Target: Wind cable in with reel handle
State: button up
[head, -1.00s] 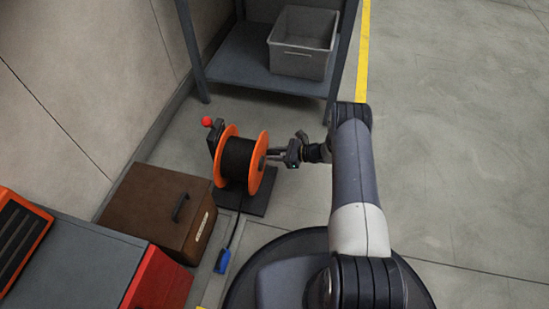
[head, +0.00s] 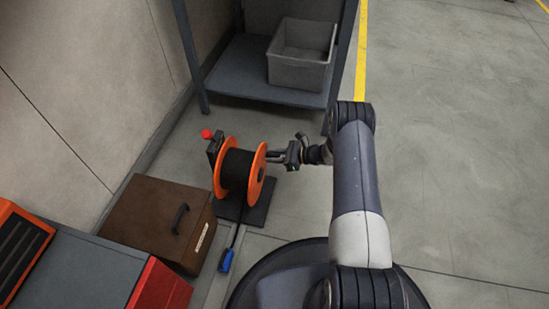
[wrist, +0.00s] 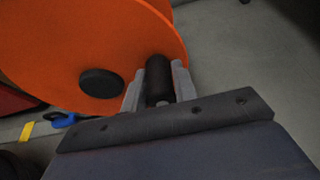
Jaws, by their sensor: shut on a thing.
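The cable reel (head: 238,172) stands on a dark base plate on the floor, with orange flanges and black cable wound on its drum. Its orange flange (wrist: 75,45) and dark hub fill the upper left of the wrist view. A black reel handle (wrist: 159,80) sticks out from the flange, right of the hub. My gripper (wrist: 158,92) is shut on the handle, one finger on each side. In the head view my gripper (head: 274,157) reaches the reel's right side. The cable runs down to a blue plug (head: 226,260) on the floor.
A brown box (head: 157,222) with a black handle stands left of the reel. A grey and red cabinet (head: 85,268) is at lower left. A shelf with a grey bin (head: 301,55) stands behind. The floor at right is clear.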

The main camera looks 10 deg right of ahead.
aim_at(262, 155)
jog(key=shift+w+r, duration=0.1)
jog(key=shift+w, duration=0.05)
jog(key=shift+s+a+r+p, duration=0.1)
jog(key=shift+s+r+p, duration=0.15)
jog(key=shift+r+p, duration=0.35)
jog(key=shift+s+r+p, duration=0.2)
jog(key=shift+r+p, duration=0.2)
jog(key=shift+r, duration=0.35)
jog(key=shift+s+r, duration=0.2)
jog(key=shift+s+a+r+p, duration=0.2)
jog(key=shift+s+r+p, duration=0.2)
jog(key=shift+r+p, duration=0.1)
jog(key=shift+s+a+r+p, duration=0.15)
jog(key=shift+s+r+p, duration=0.2)
jog(key=shift+r+p, duration=0.1)
jog(key=shift+s+a+r, duration=0.15)
jog(key=shift+s+r, duration=0.05)
jog(key=shift+s, duration=0.3)
